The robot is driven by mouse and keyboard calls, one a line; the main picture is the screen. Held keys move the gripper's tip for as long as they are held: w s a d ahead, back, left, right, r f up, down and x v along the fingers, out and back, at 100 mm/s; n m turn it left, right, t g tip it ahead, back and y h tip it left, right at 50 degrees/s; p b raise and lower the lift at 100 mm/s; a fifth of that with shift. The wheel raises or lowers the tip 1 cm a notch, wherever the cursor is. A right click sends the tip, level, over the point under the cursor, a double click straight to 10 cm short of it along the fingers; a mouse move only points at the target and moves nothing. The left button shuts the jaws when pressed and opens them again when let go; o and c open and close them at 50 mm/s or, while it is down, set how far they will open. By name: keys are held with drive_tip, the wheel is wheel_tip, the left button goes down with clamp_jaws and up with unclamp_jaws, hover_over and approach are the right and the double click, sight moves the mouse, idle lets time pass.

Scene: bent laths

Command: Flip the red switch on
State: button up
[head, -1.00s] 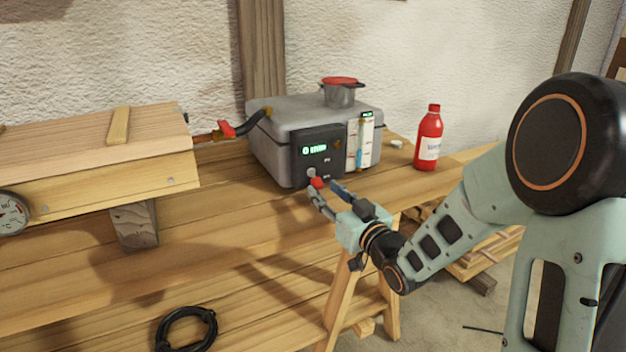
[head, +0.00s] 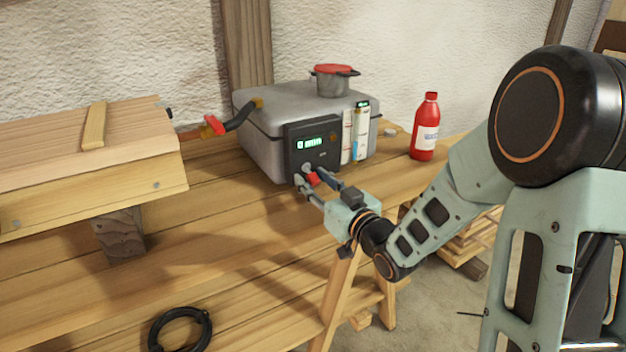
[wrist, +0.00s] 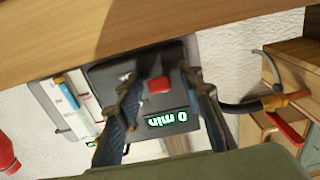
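The red switch (head: 312,179) is on the lower front panel of the grey steam box (head: 262,150). In the wrist view the red switch (wrist: 158,85) shows between my two fingers, beside a green display (wrist: 167,118) that reads "0 min". My gripper (head: 308,177) is at the panel with its fingers apart, one on each side of the switch. In the wrist view my gripper (wrist: 160,80) has a gap between each finger and the switch. I cannot tell whether the fingertips touch the panel, nor which way the switch is set.
A pot with a red lid (head: 332,80) stands on the box. A red bottle (head: 427,128) is to its right. A hose with a red valve handle (head: 214,125) runs left to a wooden box (head: 90,190). A black cable coil (head: 180,330) lies at the front.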

clamp_jaws()
